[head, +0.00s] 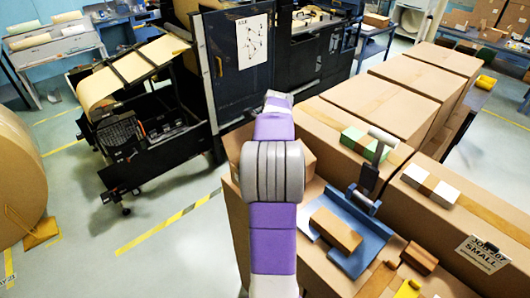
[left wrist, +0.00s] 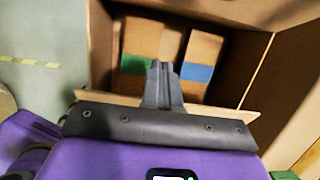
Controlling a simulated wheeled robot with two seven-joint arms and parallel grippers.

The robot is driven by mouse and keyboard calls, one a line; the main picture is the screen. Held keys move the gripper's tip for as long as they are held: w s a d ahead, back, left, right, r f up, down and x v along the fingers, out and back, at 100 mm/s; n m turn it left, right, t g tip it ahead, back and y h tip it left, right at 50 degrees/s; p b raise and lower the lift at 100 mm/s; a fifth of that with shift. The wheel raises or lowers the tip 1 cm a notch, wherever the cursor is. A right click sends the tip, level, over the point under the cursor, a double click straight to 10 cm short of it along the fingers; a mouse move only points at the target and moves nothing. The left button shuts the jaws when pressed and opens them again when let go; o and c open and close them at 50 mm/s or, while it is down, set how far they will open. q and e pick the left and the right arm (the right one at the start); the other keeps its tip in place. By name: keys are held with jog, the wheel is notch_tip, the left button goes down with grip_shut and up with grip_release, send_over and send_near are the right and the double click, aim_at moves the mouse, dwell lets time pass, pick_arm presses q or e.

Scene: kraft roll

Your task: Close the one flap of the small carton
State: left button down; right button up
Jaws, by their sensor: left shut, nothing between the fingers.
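My left gripper (left wrist: 163,66) shows in the left wrist view, its two dark fingers shut together with nothing between them. It is over an open brown carton (left wrist: 262,75). Inside lie two small brown boxes, one with a green band (left wrist: 140,45) and one with a blue band (left wrist: 202,55). A tan cardboard edge (left wrist: 92,98), perhaps the flap, runs across behind the fingers; whether they touch it is unclear. In the head view my purple left arm hides the gripper and most of the carton (head: 308,158) behind it. My right gripper is not in view.
Large closed cartons (head: 385,105) line the right. A sign (head: 482,253) reads "SMALL". Open floor (head: 165,205) lies left.

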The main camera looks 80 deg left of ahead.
pick_arm(q)
jog(key=shift+p+v, duration=0.85)
jog(key=shift+v, duration=0.05)
